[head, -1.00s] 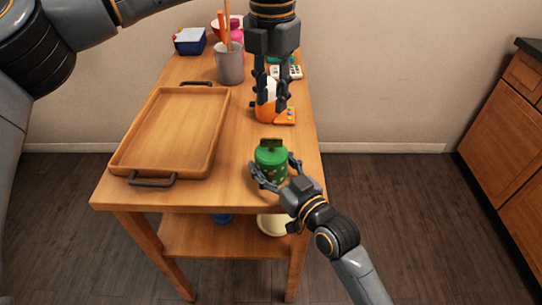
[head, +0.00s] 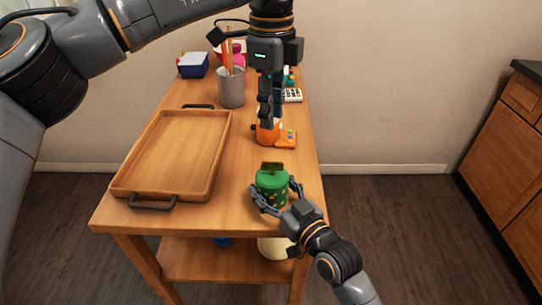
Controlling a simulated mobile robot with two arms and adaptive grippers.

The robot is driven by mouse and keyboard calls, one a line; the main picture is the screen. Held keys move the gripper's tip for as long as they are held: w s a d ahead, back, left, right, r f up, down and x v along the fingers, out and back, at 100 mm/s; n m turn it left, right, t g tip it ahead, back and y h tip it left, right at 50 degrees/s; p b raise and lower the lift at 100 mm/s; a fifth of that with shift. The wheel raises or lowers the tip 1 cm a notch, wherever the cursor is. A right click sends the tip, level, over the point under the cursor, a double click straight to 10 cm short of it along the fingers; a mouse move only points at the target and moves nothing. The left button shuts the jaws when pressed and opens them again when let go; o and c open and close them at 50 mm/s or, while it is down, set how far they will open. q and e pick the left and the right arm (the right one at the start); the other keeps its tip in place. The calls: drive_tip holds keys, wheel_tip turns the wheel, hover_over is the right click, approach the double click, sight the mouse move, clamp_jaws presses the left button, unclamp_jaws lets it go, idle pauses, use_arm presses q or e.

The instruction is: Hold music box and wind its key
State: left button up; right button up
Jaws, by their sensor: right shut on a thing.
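The green music box (head: 272,188) stands upright near the table's front right corner. It has a flat dark green key (head: 272,167) on top. My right gripper (head: 275,203) is shut on the music box, with one finger on each side of its body. My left gripper (head: 268,122) points down in the air and appears in the picture beyond the music box. It is clear of the key. Its fingers overlap from this side, so I cannot tell how far apart they are.
A wooden tray (head: 212,172) with dark handles fills the table's left side. Behind the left gripper are an orange object (head: 267,138) and an orange block (head: 287,139). A grey cup (head: 231,90) with utensils and a blue box (head: 193,66) stand at the back.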

sight(271, 162)
use_arm(q)
wheel_tip(271, 162, down, 12)
drive_tip(key=n, duration=0.4)
drive_tip(key=shift+r+n, duration=0.15)
drive_tip(key=shift+n, duration=0.15)
clamp_jaws()
